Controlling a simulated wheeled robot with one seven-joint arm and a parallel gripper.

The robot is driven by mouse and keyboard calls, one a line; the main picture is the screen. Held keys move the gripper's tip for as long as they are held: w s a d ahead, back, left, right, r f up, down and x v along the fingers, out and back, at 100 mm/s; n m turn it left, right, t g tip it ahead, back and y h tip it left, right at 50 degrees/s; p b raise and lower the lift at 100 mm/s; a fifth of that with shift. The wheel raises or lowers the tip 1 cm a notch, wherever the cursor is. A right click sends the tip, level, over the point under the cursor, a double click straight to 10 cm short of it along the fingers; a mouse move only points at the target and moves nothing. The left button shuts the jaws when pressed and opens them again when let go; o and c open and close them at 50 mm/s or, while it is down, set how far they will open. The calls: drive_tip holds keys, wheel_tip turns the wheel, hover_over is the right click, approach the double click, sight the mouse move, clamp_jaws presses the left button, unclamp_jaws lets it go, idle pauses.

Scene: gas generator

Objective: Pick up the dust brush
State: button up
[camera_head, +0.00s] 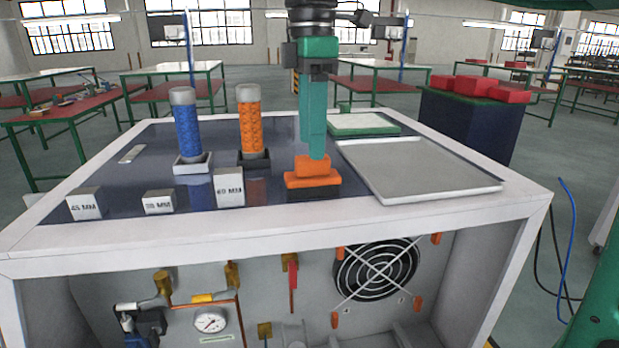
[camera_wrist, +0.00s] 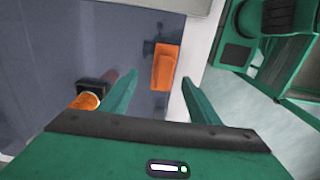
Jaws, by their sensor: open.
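The dust brush (camera_head: 312,181) has an orange handle and back over a dark base. It stands on the dark top of the bench near its front edge, left of the grey tray. My gripper (camera_head: 317,155) points down at the brush, its fingertips overlapping the handle's top in the head view. In the wrist view the brush (camera_wrist: 165,66) shows in the gap between and beyond the two green fingertips (camera_wrist: 160,77). The fingers are apart with nothing held. I cannot tell whether they touch the handle.
An orange cylinder (camera_head: 249,120) and a blue cylinder (camera_head: 186,130) stand in holders to the left. Marked metal blocks, one reading 60 MM (camera_head: 229,188), line the front. The grey tray (camera_head: 415,172) lies right, with a green-rimmed tray (camera_head: 362,124) behind.

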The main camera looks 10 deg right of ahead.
sight(312, 166)
drive_tip(key=shift+s+f, duration=0.25)
drive_tip(key=shift+f, duration=1.3)
drive_tip(key=shift+f, duration=0.1)
drive_tip(key=shift+f, duration=1.45)
drive_tip(key=c, duration=1.2)
